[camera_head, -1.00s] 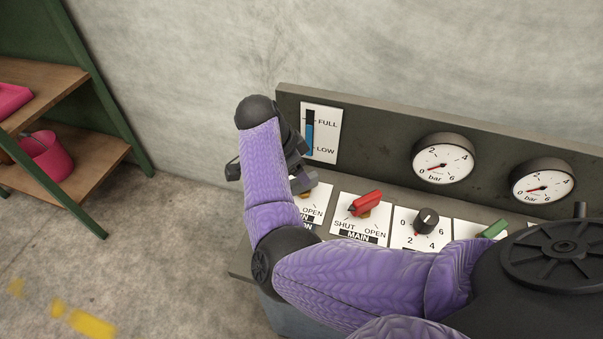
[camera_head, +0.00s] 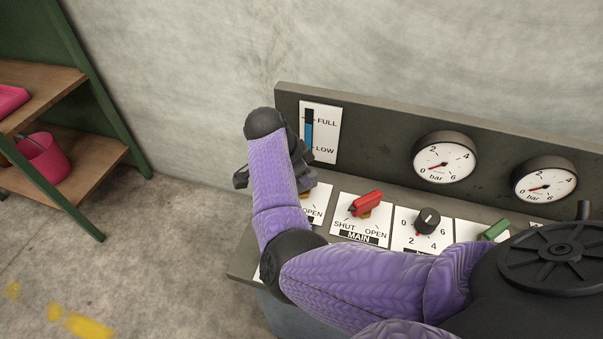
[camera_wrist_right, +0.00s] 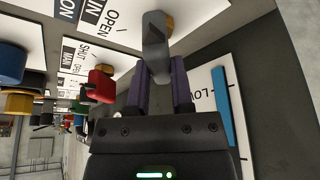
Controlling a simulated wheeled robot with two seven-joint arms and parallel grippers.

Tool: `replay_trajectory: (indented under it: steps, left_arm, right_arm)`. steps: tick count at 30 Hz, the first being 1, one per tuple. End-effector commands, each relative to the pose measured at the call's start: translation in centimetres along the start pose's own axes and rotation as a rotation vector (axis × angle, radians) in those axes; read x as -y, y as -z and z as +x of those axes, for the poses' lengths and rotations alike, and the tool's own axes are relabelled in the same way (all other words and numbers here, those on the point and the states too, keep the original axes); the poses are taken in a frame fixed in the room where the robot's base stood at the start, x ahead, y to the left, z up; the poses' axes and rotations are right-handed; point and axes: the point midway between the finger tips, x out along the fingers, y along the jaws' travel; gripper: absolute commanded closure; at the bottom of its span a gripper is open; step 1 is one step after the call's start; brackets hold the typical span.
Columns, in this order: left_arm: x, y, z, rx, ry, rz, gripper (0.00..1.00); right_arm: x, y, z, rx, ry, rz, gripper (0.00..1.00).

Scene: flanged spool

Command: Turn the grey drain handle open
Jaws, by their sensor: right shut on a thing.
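The grey drain handle (camera_wrist_right: 156,45) is a flat grey lever on a brass stem, over a white plate with the word OPEN, in the right wrist view. My right gripper (camera_wrist_right: 160,70) is shut on it, with a purple finger on each side. In the head view my right arm reaches across to the left end of the panel, and my right gripper (camera_head: 300,172) is mostly hidden behind the wrist. There the plate (camera_head: 313,212) shows its OPEN side, while the rest is covered. The handle's exact angle is hard to tell. My left gripper is out of view.
Beside the drain plate are a red MAIN handle (camera_head: 367,202), a black knob (camera_head: 428,219) and a green handle (camera_head: 496,229). A level gauge (camera_head: 320,133) and two dials stand on the backboard close behind. A shelf (camera_head: 75,160) is at the left.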

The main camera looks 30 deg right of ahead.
Motion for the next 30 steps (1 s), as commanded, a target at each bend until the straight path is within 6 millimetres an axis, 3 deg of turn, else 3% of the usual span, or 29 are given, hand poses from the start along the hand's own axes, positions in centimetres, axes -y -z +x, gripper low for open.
replay_trajectory:
  steps: [11,30]
  left_arm:
    - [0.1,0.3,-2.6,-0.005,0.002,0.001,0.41]
    - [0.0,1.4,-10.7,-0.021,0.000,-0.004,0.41]
  right_arm:
    - [-0.1,0.2,-0.5,-0.001,0.046,-0.115,1.00]
    - [-0.3,0.4,-0.5,-0.001,0.271,-0.661,1.00]
